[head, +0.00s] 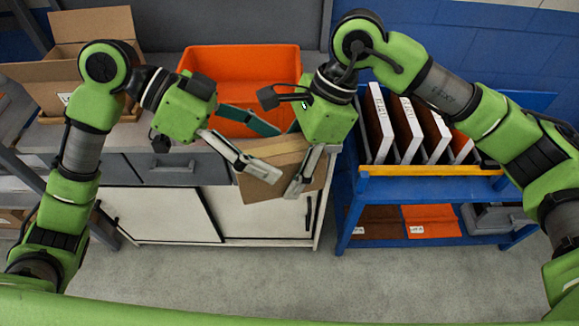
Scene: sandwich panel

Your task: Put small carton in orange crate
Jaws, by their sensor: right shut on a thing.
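The small carton (262,188) is a brown cardboard box, tilted and held in the air in front of the workbench. My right gripper (289,178) is shut on it from above. One right finger shows along the carton's right side; the other is hidden. My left gripper (277,154) comes from the left with its fingers spread apart. Its lower finger crosses in front of the carton in the picture; I cannot tell whether it touches. The orange crate (245,62) stands on the bench behind the carton, its front partly hidden by my grippers.
An open cardboard box (48,90) stands on the bench at the left. At the right, a blue cart (350,190) holds several upright white-edged panels (405,130) behind a yellow edge (430,170). Its lower shelf carries an orange item (430,221). The floor in front is clear.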

